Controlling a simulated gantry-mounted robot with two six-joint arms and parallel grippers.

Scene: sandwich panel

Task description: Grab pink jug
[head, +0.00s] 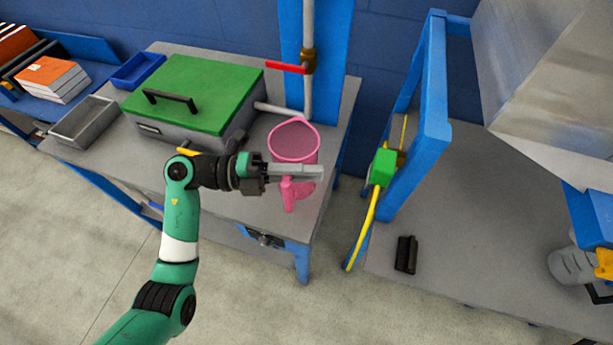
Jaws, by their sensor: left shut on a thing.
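The pink jug (294,142) stands upright on the grey table, near its right end. Its open top faces up, and its handle (289,194) points toward the front of the table. My left gripper (305,172) reaches in from the left and is shut on the jug's handle. The fingers cover the upper part of the handle and hide some of the lower jug body. My right gripper is not in view.
A grey box with a green lid (196,92) stands left of the jug. A pipe with a red valve lever (287,67) rises behind it. A grey tray (84,122) and a blue tray (137,71) lie further left. A gap separates the right-hand table (470,245).

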